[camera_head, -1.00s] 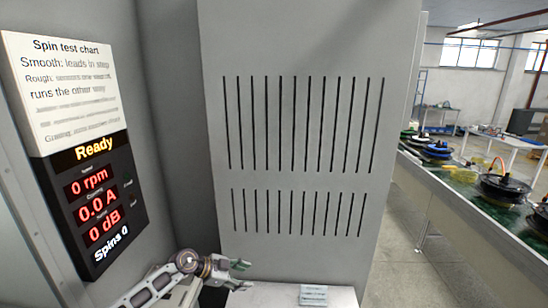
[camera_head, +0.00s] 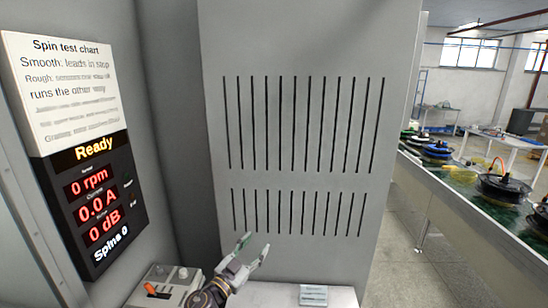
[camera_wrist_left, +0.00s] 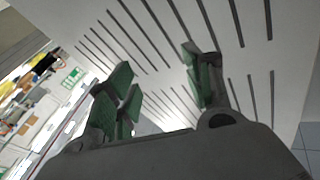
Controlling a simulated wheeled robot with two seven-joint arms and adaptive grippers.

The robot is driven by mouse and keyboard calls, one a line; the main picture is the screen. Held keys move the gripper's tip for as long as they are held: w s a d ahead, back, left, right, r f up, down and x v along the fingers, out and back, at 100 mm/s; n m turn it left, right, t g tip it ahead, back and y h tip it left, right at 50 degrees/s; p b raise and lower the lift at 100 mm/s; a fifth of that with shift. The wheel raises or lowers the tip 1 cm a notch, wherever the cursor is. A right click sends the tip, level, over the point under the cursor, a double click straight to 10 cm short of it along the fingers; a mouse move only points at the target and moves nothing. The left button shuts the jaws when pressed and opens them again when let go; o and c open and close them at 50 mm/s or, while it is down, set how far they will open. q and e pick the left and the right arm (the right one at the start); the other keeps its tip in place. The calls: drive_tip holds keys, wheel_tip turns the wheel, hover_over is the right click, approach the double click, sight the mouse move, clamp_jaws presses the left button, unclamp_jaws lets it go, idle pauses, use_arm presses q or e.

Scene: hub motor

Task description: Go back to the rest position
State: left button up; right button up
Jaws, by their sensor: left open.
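My left gripper (camera_head: 250,250) is in the lower middle of the head view, its arm coming up from the bottom edge. Its green-padded fingers are spread apart with nothing between them. It is in front of the lower part of the grey slotted cabinet (camera_head: 300,118). In the left wrist view the same gripper (camera_wrist_left: 165,80) shows both fingers apart and empty, with the slotted panel (camera_wrist_left: 170,45) behind them. My right gripper is in neither view.
A display (camera_head: 95,205) at left reads Ready, 0 rpm, 0.0 A, 0 dB, below a spin test chart (camera_head: 65,90). A control box (camera_head: 160,285) with an orange switch stands at lower left. A small labelled block (camera_head: 313,295) lies on the white bench. A conveyor (camera_head: 470,205) with hub motors runs at right.

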use_arm(q)
drive_tip(key=s+a+f+n+g+y, duration=0.2)
drive_tip(key=s+a+f+n+y, duration=0.25)
drive_tip(key=a+y, duration=0.2)
drive_tip(key=s+a+f+n+g+y, duration=0.1)
drive_tip(key=s+a+f+n+y, duration=0.35)
drive_tip(key=a, duration=0.25)
drive_tip(key=s+a+f+m+g, duration=0.1)
drive_tip(key=s+f+g, duration=0.35)
drive_tip(key=s, duration=0.75)
drive_tip(key=s+a+f+g, duration=0.1)
drive_tip(key=s+f+g, duration=0.2)
drive_tip(key=s+g, duration=0.55)
drive_tip(key=s+f+t, duration=0.1)
drive_tip(key=s+f, duration=0.2)
drive_tip(key=f, duration=1.5)
drive_tip(key=s+f+t, duration=0.1)
drive_tip(key=s+f, duration=0.2)
drive_tip(key=f, duration=1.4)
drive_tip(key=s+a+f, duration=0.2)
drive_tip(key=s+f, duration=0.8)
drive_tip(key=s, duration=0.1)
drive_tip(key=s+a+f+g+b, duration=0.1)
drive_tip(key=s+a+f, duration=0.1)
drive_tip(key=s+f, duration=0.7)
drive_tip(key=shift+s+a+f+m+g+h+b, duration=0.25)
drive_tip(key=shift+s+f+m+g+h+b, duration=0.1)
drive_tip(key=shift+s, duration=0.6)
